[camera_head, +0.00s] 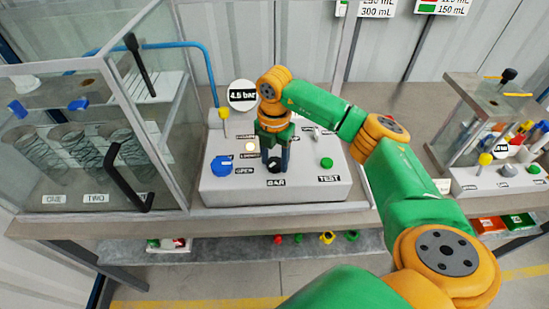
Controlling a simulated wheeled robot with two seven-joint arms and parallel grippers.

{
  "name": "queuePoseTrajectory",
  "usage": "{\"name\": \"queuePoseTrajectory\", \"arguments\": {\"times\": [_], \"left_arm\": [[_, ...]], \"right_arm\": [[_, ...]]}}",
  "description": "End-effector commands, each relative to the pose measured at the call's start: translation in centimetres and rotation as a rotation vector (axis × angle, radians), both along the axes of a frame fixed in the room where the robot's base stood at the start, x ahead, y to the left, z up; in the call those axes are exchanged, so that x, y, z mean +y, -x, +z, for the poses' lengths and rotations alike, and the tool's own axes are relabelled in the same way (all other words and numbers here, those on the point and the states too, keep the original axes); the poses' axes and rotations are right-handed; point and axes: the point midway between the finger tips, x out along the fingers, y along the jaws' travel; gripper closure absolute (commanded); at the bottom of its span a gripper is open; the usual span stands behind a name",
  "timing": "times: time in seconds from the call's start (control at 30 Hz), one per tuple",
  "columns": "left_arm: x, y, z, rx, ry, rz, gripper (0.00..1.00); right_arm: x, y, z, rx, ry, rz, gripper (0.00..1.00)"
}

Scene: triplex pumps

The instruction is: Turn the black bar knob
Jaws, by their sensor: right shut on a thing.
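The black bar knob (274,165) sits on the sloped top of the grey control box (215,188), just above the "BAR" label. My right gripper (275,158) points down over the knob, its fingers on either side of it, and is shut on it. The fingers and wrist hide part of the knob, so its pointing direction is hard to read. A round gauge sign (242,95) behind the box reads "4.5 bar". My left gripper is not in view.
A blue knob (221,165), a green button (326,163) and a yellow valve (224,116) share the box. A glass cabinet with a black handle (128,177) stands close on the left. Another glass case stands right. A lower shelf holds small coloured parts.

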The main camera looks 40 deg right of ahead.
Motion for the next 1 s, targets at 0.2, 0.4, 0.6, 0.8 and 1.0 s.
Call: {"name": "queuePoseTrajectory", "arguments": {"times": [0.2,0.4,0.6,0.8,1.0], "left_arm": [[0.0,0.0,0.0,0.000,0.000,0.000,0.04],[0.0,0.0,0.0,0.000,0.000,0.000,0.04],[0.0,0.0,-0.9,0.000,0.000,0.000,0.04],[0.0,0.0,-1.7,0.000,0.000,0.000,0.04],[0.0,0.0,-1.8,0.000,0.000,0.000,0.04]], "right_arm": [[0.0,-0.1,0.2,-0.006,0.000,0.000,0.17],[0.0,-0.1,0.1,-0.002,0.000,0.001,0.17],[0.0,-0.2,1.9,-0.009,-0.001,0.000,0.17],[0.0,-0.2,6.0,-0.007,0.000,0.000,0.17],[-0.1,-0.1,7.2,-0.004,0.000,0.000,0.17]]}}
